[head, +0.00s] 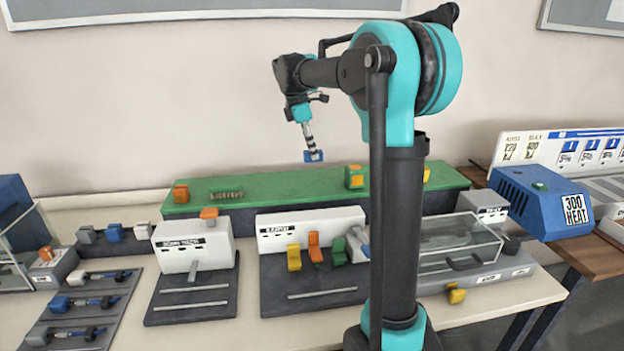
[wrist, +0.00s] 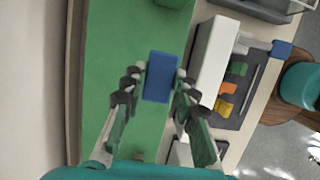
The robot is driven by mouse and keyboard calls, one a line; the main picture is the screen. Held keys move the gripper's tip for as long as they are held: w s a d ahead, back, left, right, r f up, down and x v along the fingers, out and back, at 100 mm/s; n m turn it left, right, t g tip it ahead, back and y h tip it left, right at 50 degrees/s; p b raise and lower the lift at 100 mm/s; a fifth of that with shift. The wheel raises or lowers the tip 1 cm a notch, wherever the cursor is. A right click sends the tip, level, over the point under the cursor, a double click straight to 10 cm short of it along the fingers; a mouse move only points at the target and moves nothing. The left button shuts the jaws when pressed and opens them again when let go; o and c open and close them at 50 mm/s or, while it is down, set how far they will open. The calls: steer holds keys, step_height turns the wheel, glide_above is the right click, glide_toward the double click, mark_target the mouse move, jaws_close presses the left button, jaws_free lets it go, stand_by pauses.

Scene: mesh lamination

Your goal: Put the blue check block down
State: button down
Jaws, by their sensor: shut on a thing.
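The blue check block (head: 313,156) is held in my gripper (head: 310,148) in the head view, in the air above the long green mat (head: 270,188). In the wrist view the blue block (wrist: 160,77) sits between the two fingertips of my gripper (wrist: 158,84), with the green surface (wrist: 115,50) behind it. The fingers are shut on the block. The block appears apart from the mat.
White stations (head: 193,246) with levers stand in front. A blue heater box (head: 540,200) is at the right. The mat's middle has free room.

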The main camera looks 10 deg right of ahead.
mark_target(304, 152)
step_height(304, 152, down, 10)
steer(key=shift+f, duration=0.1)
stand_by(0.4)
steer(key=shift+f, duration=0.1)
steer(key=c, duration=1.2)
jaws_free()
steer(key=v, duration=1.2)
